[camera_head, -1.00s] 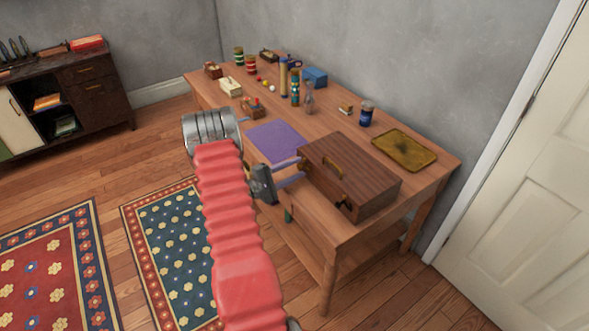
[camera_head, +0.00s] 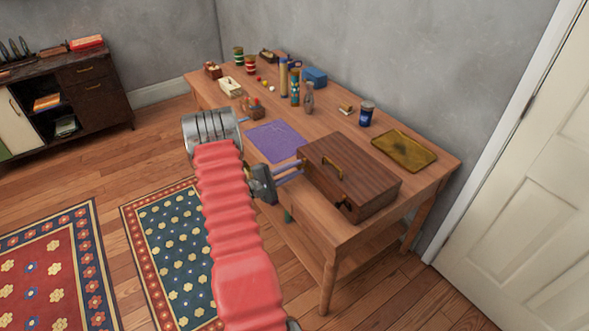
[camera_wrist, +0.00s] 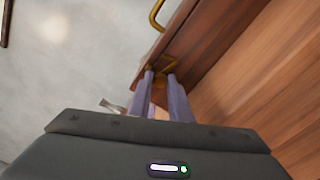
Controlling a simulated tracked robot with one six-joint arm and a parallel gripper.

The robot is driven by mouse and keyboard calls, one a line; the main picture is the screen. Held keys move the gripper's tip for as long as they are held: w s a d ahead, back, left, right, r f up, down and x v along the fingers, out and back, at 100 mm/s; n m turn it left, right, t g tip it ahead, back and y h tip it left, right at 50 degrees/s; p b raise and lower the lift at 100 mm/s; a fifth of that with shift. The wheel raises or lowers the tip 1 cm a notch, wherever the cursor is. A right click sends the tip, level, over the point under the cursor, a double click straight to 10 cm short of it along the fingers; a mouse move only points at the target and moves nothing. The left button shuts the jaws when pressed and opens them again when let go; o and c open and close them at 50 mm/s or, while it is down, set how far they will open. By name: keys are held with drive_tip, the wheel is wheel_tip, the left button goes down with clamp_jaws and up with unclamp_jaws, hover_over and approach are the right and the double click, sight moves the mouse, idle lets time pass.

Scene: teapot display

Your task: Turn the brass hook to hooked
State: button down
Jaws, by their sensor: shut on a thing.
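The brown wooden case (camera_head: 365,177) stands on the near end of the table. The brass hook (camera_wrist: 167,63) shows in the wrist view on the case's edge, at my fingertips, and is partly covered by them. My gripper (camera_head: 300,168) reaches the left end of the case's front. In the wrist view my gripper (camera_wrist: 160,77) has its two purple fingers close together, shut on the brass hook. Whether the hook is hooked cannot be made out. The case's brass handle (camera_head: 333,166) is to the right of my fingers.
A purple mat (camera_head: 275,142) lies left of the case and a yellow tray (camera_head: 404,150) behind it. A blue jar (camera_head: 367,114), bottles and several small items stand farther back on the table (camera_head: 330,128). A wall runs behind.

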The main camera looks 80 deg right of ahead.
drive_tip(key=shift+a+f+n, duration=0.1)
drive_tip(key=shift+a+n, duration=0.1)
drive_tip(key=shift+n, duration=0.4)
drive_tip(key=shift+s+n, duration=0.1)
drive_tip(key=shift+n, duration=0.4)
drive_tip(key=n, duration=1)
drive_tip(key=shift+f, duration=0.1)
drive_tip(key=shift+n, duration=0.4)
drive_tip(key=c, duration=2)
unclamp_jaws()
drive_tip(key=shift+c, duration=0.2)
drive_tip(key=o, duration=0.4)
drive_tip(key=shift+d, duration=0.1)
